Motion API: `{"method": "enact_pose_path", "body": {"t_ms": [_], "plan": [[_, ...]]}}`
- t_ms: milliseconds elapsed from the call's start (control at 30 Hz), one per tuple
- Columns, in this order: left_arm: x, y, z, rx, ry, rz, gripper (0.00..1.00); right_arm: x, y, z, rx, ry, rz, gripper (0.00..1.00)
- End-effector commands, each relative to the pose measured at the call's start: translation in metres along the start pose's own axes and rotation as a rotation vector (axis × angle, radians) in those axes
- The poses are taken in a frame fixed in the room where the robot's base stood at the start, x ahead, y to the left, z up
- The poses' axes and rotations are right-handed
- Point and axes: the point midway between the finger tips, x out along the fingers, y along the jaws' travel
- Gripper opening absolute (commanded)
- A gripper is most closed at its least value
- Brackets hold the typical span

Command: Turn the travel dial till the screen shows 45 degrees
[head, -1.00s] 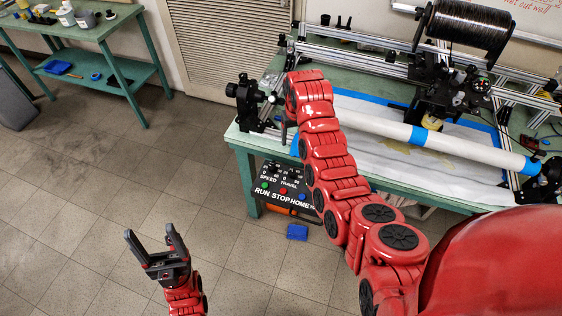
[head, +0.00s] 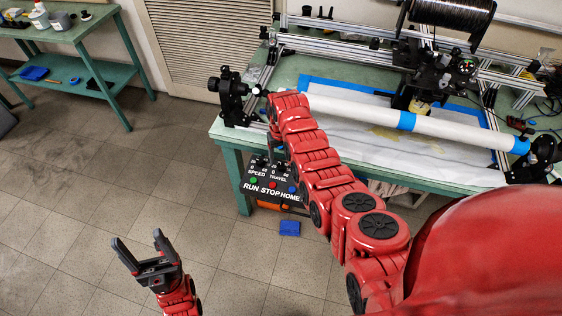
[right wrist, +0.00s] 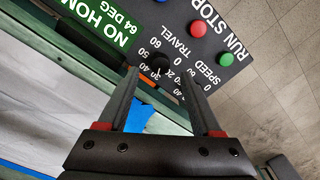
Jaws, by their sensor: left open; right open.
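The control panel (head: 262,203) hangs under the green bench edge, with SPEED and TRAVEL dials above RUN, STOP and HOME buttons. In the right wrist view the green screen (right wrist: 97,22) reads "NO HOME" and "64 DEG". The black travel dial (right wrist: 160,64) shows near the TRAVEL label, between the fingertips in the picture. My right gripper (right wrist: 163,76) is open; I cannot tell whether it touches the dial. In the head view the arm and gripper hide part of the panel. My left gripper (head: 139,246) is open and empty, above the floor at lower left.
The green bench (head: 228,140) carries a winding machine with a white tube (head: 360,115) and a black spool (head: 450,12). A blue block (head: 290,228) lies on the floor below the panel. Another green table (head: 100,35) stands at upper left. The floor between is clear.

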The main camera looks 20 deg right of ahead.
Motion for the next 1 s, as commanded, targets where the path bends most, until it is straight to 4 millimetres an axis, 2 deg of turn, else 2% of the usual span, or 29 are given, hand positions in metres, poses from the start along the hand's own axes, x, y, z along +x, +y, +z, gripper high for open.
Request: {"method": "enact_pose_path", "body": {"t_ms": [100, 333, 800, 867, 1000], "plan": [[0.0, 0.0, 0.0, 0.0, 0.0, 0.0, 0.72, 0.015, 0.0, 0.0, -0.001, -0.002, 0.0, 0.66], [-0.005, 0.0, 0.001, 0.0, 0.0, 0.0, 0.72, 0.033, -0.001, 0.001, -0.002, -0.005, -0.001, 0.66], [-0.006, 0.0, 0.001, 0.0, 0.0, 0.0, 0.72, 0.038, 0.0, 0.0, -0.001, 0.0, -0.001, 0.66], [-0.006, 0.0, 0.001, 0.0, 0.0, 0.0, 0.72, 0.038, 0.0, 0.0, -0.001, 0.0, -0.001, 0.59], [-0.006, 0.0, 0.001, 0.0, 0.0, 0.0, 0.72, 0.038, 0.0, 0.0, 0.0, 0.0, -0.001, 0.34]]}}
